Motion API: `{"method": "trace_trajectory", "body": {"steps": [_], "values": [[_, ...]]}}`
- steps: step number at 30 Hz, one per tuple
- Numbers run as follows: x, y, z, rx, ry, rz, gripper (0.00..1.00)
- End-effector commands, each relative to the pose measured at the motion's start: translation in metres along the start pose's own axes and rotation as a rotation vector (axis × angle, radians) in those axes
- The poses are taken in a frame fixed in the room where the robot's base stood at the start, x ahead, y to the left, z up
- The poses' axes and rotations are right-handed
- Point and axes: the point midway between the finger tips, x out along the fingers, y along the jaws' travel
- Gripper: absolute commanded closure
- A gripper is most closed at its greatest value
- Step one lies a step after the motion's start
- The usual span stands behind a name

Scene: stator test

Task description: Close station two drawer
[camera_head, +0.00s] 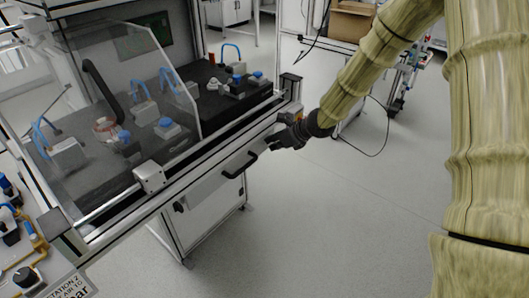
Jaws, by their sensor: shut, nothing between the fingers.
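The station two bench (218,143) fills the left half, with a dark work surface behind a metal front rail. A pale front panel (207,190) with a black bar handle (240,166) sits below the rail; I take it to be the drawer front. I cannot tell how far the drawer is out. My gripper (279,142), black, is shut and empty. It appears at the bench's right front corner, right of and a little above the handle in the picture. I cannot tell whether it touches the bench.
A clear guard panel (165,85) stands over the work surface, with blue-tubed fixtures (68,153) behind it. A cabinet (205,218) is under the bench. A station 2 label (68,289) is at lower left. A cardboard box (351,20) stands behind. The floor (330,230) in front is clear.

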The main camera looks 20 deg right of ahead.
Motion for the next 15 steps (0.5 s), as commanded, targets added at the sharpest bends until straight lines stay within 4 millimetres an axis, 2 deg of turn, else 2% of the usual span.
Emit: {"method": "trace_trajectory", "body": {"steps": [3, 15], "values": [[-0.0015, -0.0063, 0.0002, 0.008, -0.002, -0.009, 1.0], [-0.0014, -0.0044, 0.0023, 0.004, -0.006, -0.006, 1.0]]}}
